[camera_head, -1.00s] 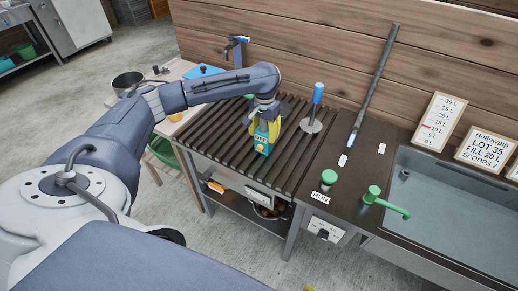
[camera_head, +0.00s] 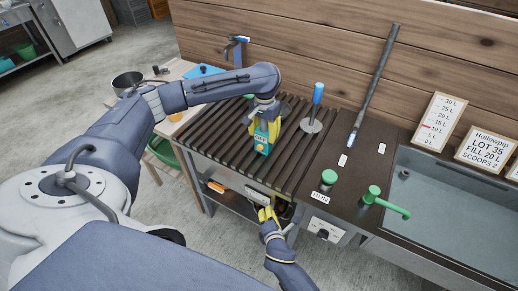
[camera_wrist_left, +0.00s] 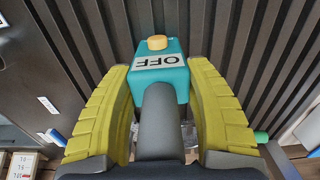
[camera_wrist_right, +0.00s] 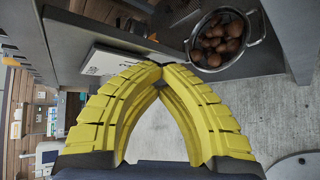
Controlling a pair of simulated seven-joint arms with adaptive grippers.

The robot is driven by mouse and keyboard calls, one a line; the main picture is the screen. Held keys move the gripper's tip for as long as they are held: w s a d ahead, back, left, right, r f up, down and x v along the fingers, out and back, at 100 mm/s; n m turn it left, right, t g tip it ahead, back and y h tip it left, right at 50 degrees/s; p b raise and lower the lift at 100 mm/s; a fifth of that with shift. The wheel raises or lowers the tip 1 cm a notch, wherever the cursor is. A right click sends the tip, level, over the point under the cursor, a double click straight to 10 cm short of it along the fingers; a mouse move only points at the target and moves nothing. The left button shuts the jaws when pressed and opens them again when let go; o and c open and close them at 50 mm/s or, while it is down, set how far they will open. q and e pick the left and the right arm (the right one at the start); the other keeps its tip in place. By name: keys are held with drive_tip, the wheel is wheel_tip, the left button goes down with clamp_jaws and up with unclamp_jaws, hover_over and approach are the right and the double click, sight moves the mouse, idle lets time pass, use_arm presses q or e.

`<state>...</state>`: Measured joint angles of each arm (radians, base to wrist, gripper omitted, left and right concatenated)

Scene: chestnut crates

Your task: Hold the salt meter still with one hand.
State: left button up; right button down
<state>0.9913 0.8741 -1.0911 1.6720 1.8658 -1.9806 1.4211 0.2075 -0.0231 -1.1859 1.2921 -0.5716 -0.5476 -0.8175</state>
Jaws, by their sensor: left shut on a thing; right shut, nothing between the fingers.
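The salt meter (camera_head: 261,143) is a small teal box with a yellow button and an OFF label. It stands on the dark slatted rack, and my left gripper (camera_head: 263,122) is shut around it. In the left wrist view the meter (camera_wrist_left: 160,72) sits between the two yellow fingers (camera_wrist_left: 158,90), with the button and label uncovered. My right gripper (camera_head: 265,214) is shut and empty at the front edge of the rack, low by the under-shelf. Its fingertips meet in the right wrist view (camera_wrist_right: 158,68).
A blue-handled tool (camera_head: 316,105) stands on the rack right of the meter. A green button (camera_head: 329,177) and green tap (camera_head: 385,203) are beside the sink (camera_head: 455,205). A pot of brown nuts (camera_wrist_right: 262,28) is near my right gripper.

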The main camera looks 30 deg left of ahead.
sight(260, 148)
drive_tip(key=a+r+n+y, duration=0.1)
drive_tip(key=a+r+n, duration=0.1)
drive_tip(key=a+r, duration=0.2)
drive_tip(key=s+a+r+n+y, duration=0.1)
drive_tip(key=a+r, duration=0.3)
drive_tip(key=r, duration=0.4)
drive_tip(key=a+r+n+t+y, duration=0.1)
drive_tip(key=a+r+n, duration=0.3)
drive_tip(key=r, duration=0.3)
drive_tip(key=shift+s+y, duration=0.3)
drive_tip(key=shift+y, duration=0.1)
drive_tip(key=shift+w+f, duration=0.1)
drive_tip(key=shift+w, duration=0.05)
drive_tip(key=shift+w+a, duration=0.2)
drive_tip(key=shift+w, duration=1.9)
drive_tip(key=shift+w+a, duration=0.15)
drive_tip(key=shift+w, duration=1.95)
drive_tip(key=c, duration=2.1)
unclamp_jaws()
clamp_jaws()
